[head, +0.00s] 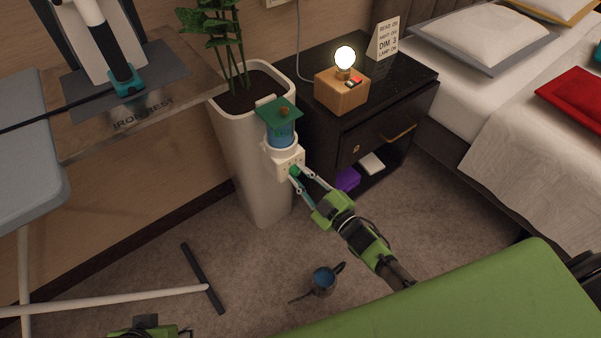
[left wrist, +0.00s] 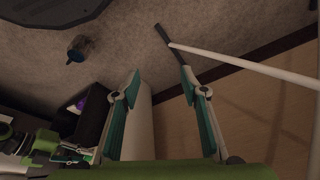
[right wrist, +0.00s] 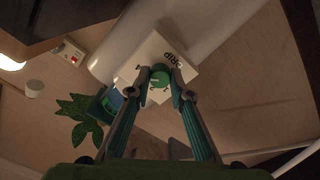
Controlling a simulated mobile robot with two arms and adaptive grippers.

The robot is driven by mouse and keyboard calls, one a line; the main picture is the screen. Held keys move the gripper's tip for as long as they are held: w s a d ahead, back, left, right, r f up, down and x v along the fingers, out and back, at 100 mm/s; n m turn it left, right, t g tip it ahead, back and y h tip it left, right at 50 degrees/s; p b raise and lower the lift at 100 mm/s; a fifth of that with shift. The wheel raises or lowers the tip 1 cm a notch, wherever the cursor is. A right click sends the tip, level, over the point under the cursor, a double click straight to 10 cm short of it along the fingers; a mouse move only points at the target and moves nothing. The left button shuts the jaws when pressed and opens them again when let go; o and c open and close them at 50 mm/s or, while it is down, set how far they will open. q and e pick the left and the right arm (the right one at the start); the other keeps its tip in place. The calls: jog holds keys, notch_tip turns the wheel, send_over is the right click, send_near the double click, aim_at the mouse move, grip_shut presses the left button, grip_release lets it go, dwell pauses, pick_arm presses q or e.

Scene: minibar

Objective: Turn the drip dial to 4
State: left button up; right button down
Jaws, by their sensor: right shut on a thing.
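The drip unit (head: 287,160) is a white box with a blue tank and a green lid, at the rim of the tall white planter (head: 240,150). In the right wrist view its white face (right wrist: 188,68) carries the word "drip", seen upside down. The round green dial (right wrist: 160,76) sits on that face between my right fingertips. My right gripper (head: 298,178) is shut on the dial, which it partly covers in the head view. The number the dial points to is not readable. My left gripper (left wrist: 161,74) is open and empty, away from the unit.
A black nightstand (head: 400,85) with a lit lamp (head: 345,60) stands right of the planter. An ironing board (head: 85,140) is at the left, its white leg low over the floor. A small watering can (head: 323,280) stands on the carpet. A green surface (head: 470,310) fills the lower right.

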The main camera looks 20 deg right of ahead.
pick_arm(q)
jog(key=shift+p+x, duration=0.3)
jog(key=shift+x, duration=1.15)
pick_arm(e)
jog(key=shift+m, duration=1)
pick_arm(q)
jog(key=shift+d, duration=0.1)
pick_arm(e)
jog(key=c, duration=1.8)
grip_release()
pick_arm(q)
jog(key=shift+s, duration=0.1)
pick_arm(e)
jog(key=v, duration=1.2)
